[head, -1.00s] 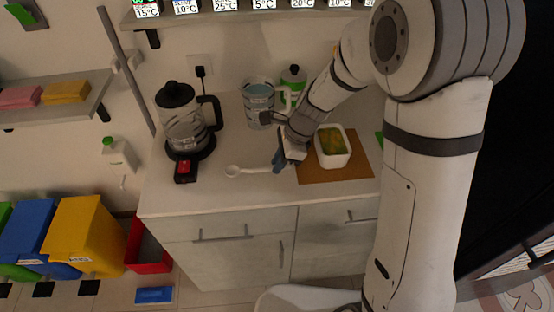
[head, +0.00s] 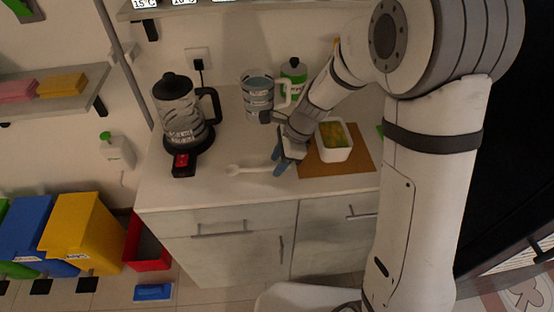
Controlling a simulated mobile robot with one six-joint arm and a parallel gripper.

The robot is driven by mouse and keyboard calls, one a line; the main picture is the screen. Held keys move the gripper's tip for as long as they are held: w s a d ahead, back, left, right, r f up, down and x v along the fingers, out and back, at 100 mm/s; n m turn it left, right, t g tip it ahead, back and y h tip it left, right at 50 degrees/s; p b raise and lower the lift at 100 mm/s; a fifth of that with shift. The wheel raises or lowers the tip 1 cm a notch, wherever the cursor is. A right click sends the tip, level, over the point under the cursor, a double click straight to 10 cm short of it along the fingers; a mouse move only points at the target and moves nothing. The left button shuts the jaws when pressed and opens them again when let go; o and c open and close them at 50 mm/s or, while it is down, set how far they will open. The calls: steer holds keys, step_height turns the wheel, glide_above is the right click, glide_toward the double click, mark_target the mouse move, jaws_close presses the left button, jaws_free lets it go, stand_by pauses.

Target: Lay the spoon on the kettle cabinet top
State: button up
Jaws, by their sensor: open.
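The white spoon (head: 247,169) lies on the kettle cabinet top (head: 215,190), its bowl to the left and its handle running right toward my gripper. My gripper (head: 279,168) is low over the cabinet top at the handle's right end, its blue-grey fingers pointing down and spread apart. The fingers partly cover that end, so I cannot tell whether they touch it. The kettle (head: 182,118), glass with a black lid and handle, stands on its base at the back left of the cabinet top.
A white tub (head: 334,141) with yellow-green content stands on a brown mat (head: 335,170) right of my gripper. A measuring jug (head: 257,95) and a green-labelled bottle (head: 293,72) stand behind. The cabinet top's front left is clear.

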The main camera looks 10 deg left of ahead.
steer(key=v, duration=0.8)
stand_by(0.4)
steer(key=s+d+r+n+t+h, duration=0.1)
steer(key=s+d+r+n+h, duration=0.1)
steer(key=s+d+r+n, duration=0.2)
steer(key=s+d+r+n+t+h, duration=0.2)
steer(key=s+d+r+n, duration=0.1)
steer(key=s+d+n, duration=0.8)
steer(key=d, duration=0.3)
steer(key=shift+s+d+r+t, duration=0.15)
steer(key=shift+s+r+t, duration=0.15)
steer(key=shift+s+r, duration=0.05)
